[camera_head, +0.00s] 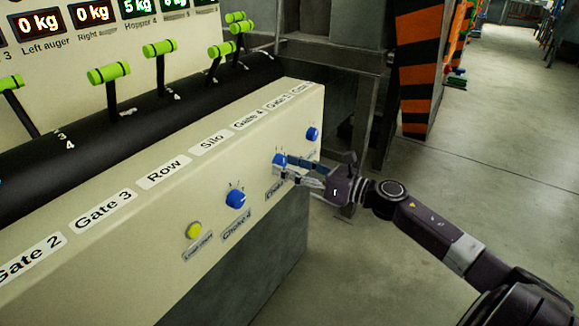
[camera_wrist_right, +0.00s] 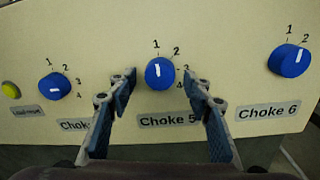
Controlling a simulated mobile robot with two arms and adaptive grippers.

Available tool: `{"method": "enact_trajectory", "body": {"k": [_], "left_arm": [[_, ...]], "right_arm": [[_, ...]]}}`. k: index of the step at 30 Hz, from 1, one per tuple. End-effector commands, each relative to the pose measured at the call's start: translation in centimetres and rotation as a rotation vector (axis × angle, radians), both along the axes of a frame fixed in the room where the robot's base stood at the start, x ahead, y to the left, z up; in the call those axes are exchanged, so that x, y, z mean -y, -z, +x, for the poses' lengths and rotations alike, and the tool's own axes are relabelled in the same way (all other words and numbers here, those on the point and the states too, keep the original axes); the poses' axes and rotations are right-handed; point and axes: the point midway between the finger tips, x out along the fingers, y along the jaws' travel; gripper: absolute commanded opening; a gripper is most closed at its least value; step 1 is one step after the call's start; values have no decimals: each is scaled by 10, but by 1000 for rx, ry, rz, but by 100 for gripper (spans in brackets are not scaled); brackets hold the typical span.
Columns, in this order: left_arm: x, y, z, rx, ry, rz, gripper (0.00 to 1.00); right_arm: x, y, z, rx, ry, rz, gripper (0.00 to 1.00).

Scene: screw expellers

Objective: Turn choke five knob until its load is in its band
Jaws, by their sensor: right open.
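The choke five knob (camera_wrist_right: 160,74) is blue with a white pointer mark that stands nearly upright, close to the 1 of its scale. It sits above the "Choke 5" label (camera_wrist_right: 168,120). It also shows in the head view (camera_head: 279,160), at the gripper's tips. My right gripper (camera_wrist_right: 160,80) is open, with one finger on each side of the knob; I cannot tell whether either finger touches it. The gripper also shows in the head view (camera_head: 288,168). A display reading 5 kg (camera_head: 138,8) is labelled Hopper 4. No choke five load is readable. My left gripper is out of view.
The choke 4 knob (camera_wrist_right: 55,86) is to the left and the choke 6 knob (camera_wrist_right: 289,60) to the right. A yellow button (camera_head: 194,230) is on the same panel (camera_head: 110,250). Green-handled levers (camera_head: 109,73) stand behind. Open floor (camera_head: 500,150) lies right.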

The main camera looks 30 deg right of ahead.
Motion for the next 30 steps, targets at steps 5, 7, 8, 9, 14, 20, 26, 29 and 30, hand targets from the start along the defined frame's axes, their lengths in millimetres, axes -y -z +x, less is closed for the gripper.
{"method": "enact_trajectory", "body": {"k": [5, 7, 8, 9, 14, 20, 26, 29, 30], "left_arm": [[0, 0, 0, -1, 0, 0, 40], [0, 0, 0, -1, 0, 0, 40], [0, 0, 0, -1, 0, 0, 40], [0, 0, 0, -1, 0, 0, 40], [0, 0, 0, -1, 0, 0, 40], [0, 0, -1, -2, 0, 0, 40], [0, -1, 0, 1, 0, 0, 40], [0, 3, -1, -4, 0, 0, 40], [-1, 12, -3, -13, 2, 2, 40]], "right_arm": [[0, 0, 1, 0, 0, 0, 46], [0, 0, 1, 0, 0, 0, 46], [0, 0, 1, 0, 0, 0, 46], [0, 0, 1, 0, 0, 0, 42], [0, 0, 1, 0, 0, 0, 24], [0, 0, 1, 0, 0, 0, 4], [0, 0, 1, -7, 1, 16, 4], [0, -1, 1, -18, 1, 45, 4], [0, -1, 1, -24, 1, 60, 4]]}}
